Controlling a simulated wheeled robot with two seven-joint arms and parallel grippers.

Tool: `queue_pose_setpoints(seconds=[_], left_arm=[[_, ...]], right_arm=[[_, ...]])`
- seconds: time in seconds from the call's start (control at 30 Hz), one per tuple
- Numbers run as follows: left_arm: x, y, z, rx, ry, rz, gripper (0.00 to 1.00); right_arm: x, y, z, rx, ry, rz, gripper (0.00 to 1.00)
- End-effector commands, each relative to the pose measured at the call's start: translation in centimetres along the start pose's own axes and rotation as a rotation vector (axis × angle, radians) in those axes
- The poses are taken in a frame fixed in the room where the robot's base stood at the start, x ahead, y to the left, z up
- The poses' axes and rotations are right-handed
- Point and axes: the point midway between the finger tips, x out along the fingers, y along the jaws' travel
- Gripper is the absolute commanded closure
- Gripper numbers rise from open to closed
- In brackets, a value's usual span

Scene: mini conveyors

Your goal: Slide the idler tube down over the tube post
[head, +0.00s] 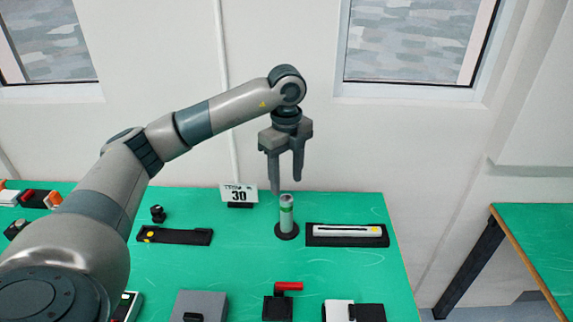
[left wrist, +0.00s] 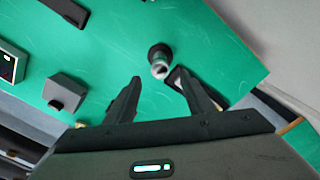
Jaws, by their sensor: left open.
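A grey idler tube (head: 287,212) with a green band stands upright on a round black base (head: 287,231) near the back of the green table. The tube post is not visible apart from it; I cannot tell whether it is inside the tube. My left gripper (head: 286,184) is open and empty, pointing down just above the tube's top. In the left wrist view, the tube (left wrist: 159,68) shows end-on beyond the two spread fingers (left wrist: 159,82), roughly between them. I see no contact between fingers and tube. My right gripper is not in view.
A black tray with a pale bar (head: 347,231) lies right of the tube. A red-handled block (head: 282,302) and a grey box (head: 200,304) stand at the front. The table's middle is clear.

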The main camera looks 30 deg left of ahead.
Motion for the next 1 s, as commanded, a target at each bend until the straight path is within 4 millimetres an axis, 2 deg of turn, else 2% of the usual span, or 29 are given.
queue_pose_setpoints(seconds=[0.17, 0.33, 0.57, 1.0], left_arm=[[-3.0, -0.1, 0.0, 0.000, 0.000, -0.003, 0.51], [-4.7, -0.1, 0.0, 0.001, 0.001, -0.002, 0.51], [-5.3, 0.0, 0.0, 0.000, 0.001, 0.000, 0.51], [-5.2, 0.0, 0.0, 0.000, 0.001, 0.000, 0.51]], right_arm=[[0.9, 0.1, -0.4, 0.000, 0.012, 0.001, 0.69], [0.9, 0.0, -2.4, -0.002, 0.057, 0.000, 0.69], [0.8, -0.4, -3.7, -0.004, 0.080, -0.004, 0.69], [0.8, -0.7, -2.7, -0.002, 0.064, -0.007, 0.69]])
